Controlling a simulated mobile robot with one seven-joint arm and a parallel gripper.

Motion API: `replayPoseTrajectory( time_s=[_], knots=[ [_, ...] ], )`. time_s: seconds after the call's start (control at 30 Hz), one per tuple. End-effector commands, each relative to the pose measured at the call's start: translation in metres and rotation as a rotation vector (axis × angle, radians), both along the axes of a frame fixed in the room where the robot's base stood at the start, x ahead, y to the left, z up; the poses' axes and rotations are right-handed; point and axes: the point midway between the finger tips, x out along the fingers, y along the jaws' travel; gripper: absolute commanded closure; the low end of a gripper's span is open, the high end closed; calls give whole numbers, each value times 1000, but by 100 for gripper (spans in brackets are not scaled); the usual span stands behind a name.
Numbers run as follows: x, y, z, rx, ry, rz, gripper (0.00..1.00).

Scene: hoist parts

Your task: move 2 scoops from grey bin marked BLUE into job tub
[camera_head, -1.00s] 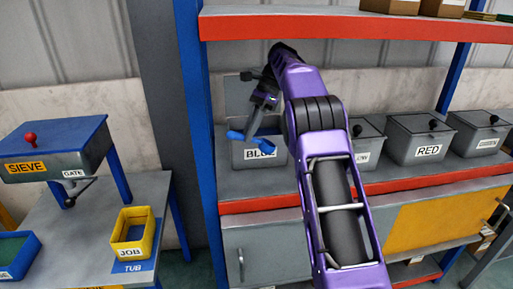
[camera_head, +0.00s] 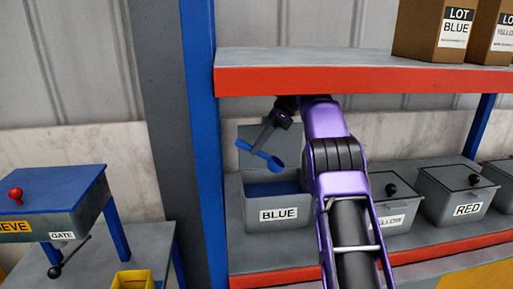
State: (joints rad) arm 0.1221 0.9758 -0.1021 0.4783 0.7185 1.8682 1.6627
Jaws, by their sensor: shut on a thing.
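The grey bin marked BLUE (camera_head: 285,215) stands on the shelf with its lid up at the back, and blue contents show inside. My gripper (camera_head: 262,149) is shut on a blue scoop (camera_head: 273,163) and holds it above the open bin. Whether the scoop's bowl holds anything cannot be told. The yellow job tub (camera_head: 133,280) is at the lower left, cut off by the picture's bottom edge.
Lidded grey bins marked YELLOW (camera_head: 392,222) and RED (camera_head: 467,210) stand to the right. The red-edged upper shelf (camera_head: 350,78) lies over my arm. A blue post (camera_head: 199,150) separates the shelves from the sieve (camera_head: 62,200).

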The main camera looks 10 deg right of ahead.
Motion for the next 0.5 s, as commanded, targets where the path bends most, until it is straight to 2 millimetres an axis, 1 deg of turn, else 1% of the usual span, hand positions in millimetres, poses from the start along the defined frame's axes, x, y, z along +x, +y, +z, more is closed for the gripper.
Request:
replayPoseTrajectory(
  time_s=[0.17,0.5],
  knots=[
    [0,1,-12,0,2,1,100],
    [-1,0,-47,-1,2,1,100]
  ],
)
